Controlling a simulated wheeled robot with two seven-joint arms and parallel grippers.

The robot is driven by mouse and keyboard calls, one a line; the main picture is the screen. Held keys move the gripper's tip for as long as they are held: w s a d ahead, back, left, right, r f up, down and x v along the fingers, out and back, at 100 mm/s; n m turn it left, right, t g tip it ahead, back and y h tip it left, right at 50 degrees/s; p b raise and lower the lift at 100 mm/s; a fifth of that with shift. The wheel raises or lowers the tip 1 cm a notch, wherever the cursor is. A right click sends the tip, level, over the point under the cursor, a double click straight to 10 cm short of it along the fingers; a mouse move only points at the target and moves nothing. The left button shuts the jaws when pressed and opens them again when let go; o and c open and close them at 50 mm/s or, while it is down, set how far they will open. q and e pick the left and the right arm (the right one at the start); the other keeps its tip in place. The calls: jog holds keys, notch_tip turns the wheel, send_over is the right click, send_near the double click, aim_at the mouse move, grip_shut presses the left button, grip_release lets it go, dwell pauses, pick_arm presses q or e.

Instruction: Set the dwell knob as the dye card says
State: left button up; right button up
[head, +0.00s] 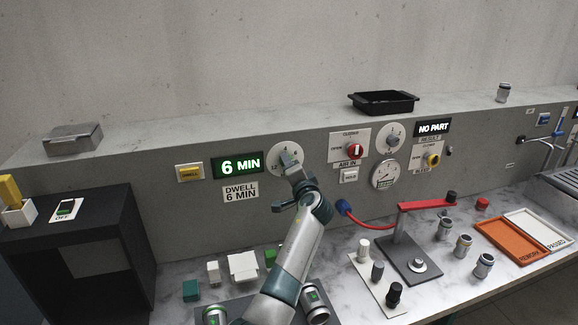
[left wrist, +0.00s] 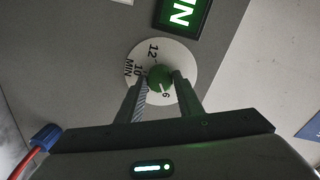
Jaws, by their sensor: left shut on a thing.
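The dwell knob is a green knob (left wrist: 160,78) on a white round dial (left wrist: 186,58) with numbers, among them 6, 10 and 12. Its white pointer line is aimed at or near the 6. In the head view the dial (head: 277,151) sits on the grey panel, and my gripper hides the knob. My left gripper (left wrist: 160,84) is shut on the knob, one finger on each side. The green display (head: 237,165) beside it reads 6 MIN. The card below (head: 240,191) reads DWELL 6 MIN. My right gripper is not in view.
A red arm stand (head: 427,203), metal cylinders and two trays stand on the marble bench.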

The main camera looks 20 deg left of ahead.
pick_arm(q)
jog(key=shift+m, duration=0.4)
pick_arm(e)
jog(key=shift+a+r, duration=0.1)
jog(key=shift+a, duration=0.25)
pick_arm(q)
jog(key=o, duration=1.1)
jog(key=shift+c, duration=0.2)
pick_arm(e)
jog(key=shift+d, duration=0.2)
